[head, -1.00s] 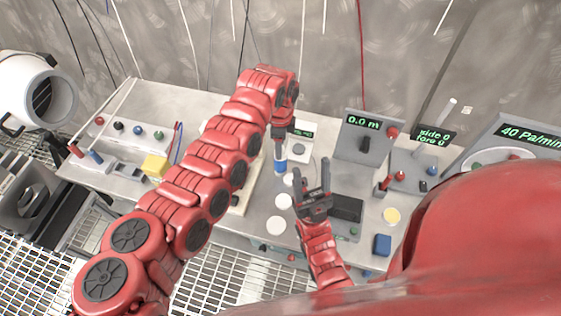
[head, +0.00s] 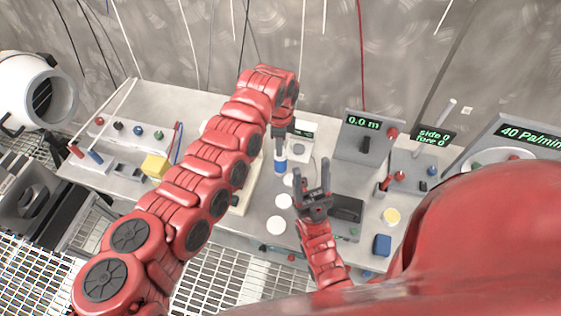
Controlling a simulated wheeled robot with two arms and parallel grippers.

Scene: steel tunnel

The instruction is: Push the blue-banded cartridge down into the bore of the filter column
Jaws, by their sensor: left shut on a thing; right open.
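The blue-banded cartridge (head: 280,167) hangs upright below my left gripper (head: 279,147), near the middle of the bench. It is white above the blue band. My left gripper is shut on its upper end. I cannot clearly pick out the filter column or its bore; whether the cartridge's lower end is in a bore or above one, I cannot tell. My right gripper (head: 311,178) is open and empty, just right of and nearer than the cartridge, with its fingers pointing away from me.
White discs (head: 276,225) lie on the bench in front of the cartridge. A grey panel reading 0.0 (head: 365,137) stands to the right. A yellow block (head: 155,166) and a blue block (head: 382,245) sit at either side. My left arm covers the bench's left middle.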

